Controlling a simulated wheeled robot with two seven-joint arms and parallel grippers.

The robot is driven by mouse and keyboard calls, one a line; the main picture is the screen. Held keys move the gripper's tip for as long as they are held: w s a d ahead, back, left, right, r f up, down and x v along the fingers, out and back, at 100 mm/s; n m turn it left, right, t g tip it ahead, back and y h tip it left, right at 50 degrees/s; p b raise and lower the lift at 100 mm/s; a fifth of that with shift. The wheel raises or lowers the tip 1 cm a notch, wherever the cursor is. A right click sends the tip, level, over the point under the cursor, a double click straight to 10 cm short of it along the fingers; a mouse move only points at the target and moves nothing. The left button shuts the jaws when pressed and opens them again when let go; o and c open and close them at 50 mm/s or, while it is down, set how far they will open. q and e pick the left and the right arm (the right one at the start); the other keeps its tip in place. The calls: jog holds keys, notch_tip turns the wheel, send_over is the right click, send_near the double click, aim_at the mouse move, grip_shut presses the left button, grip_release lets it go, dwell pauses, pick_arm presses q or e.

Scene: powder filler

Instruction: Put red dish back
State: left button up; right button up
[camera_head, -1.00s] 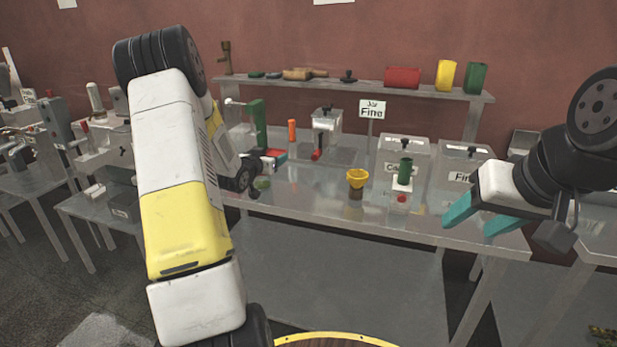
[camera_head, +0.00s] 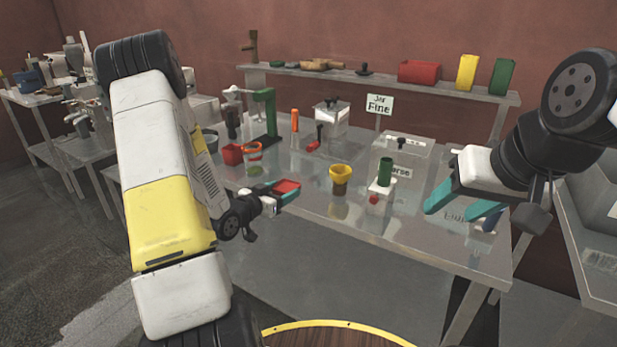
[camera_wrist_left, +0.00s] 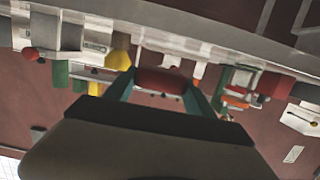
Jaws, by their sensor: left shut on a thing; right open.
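My left gripper (camera_head: 284,196) is shut on the small red dish (camera_head: 287,186), which shows between its teal fingers near the table's front left edge. In the left wrist view the red dish (camera_wrist_left: 161,82) sits between the fingertips. I cannot tell its exact height above the table. My right gripper (camera_head: 457,206) is open and empty over the right part of the table.
On the steel table (camera_head: 320,210) stand a green stand (camera_head: 265,115), a red cup (camera_head: 232,154), an orange ring (camera_head: 253,150), a yellow funnel cup (camera_head: 340,178) and a green cylinder (camera_head: 385,172). A clear box (camera_head: 402,155) stands behind. A shelf (camera_head: 390,83) runs along the back.

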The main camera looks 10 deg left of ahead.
pick_arm(q)
send_over(296, 180)
jog(key=s, duration=0.3)
jog(key=shift+w+d+f, duration=0.1)
jog(key=shift+d+f, duration=0.25)
jog(key=shift+f, duration=2.1)
jog(key=shift+f, duration=0.2)
jog(key=o, duration=1.4)
jog(key=shift+r, duration=0.1)
